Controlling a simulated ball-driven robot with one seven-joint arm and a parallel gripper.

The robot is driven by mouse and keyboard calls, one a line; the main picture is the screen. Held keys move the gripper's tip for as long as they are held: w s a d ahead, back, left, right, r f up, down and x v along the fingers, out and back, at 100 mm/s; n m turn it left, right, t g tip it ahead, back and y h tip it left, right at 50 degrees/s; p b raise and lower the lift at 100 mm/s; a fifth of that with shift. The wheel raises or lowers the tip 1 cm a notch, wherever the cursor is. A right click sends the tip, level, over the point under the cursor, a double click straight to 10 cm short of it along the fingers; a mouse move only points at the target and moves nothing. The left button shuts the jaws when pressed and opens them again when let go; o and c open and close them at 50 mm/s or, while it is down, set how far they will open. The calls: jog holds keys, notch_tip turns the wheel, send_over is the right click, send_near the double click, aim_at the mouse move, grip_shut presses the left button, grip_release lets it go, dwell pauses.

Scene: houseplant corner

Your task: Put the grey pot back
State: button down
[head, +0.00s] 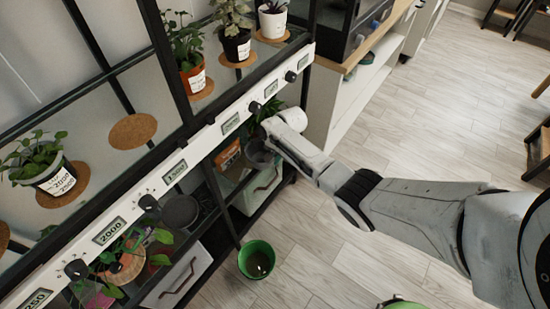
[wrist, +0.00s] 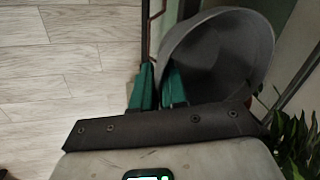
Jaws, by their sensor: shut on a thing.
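A grey pot (wrist: 225,50) fills the upper right of the wrist view, tilted, with its wide open mouth facing the camera. My gripper (wrist: 158,82) has its green fingers shut on the pot's left side at the wall. In the head view the grey pot (head: 258,153) shows small and dark at the end of my arm, beside the shelf's white front rail. My fingers are hard to make out there. Another dark grey pot (head: 180,211) stands on the lower shelf. A bare round cork mat (head: 133,131) lies on the upper shelf.
The white rail (head: 175,165) has knobs and displays. A green pot (head: 256,260) stands on the floor. Leaves (wrist: 293,140) are close at the wrist view's lower right.

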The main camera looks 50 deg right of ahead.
jog(key=shift+f, duration=0.1)
jog(key=c, duration=1.2)
grip_release()
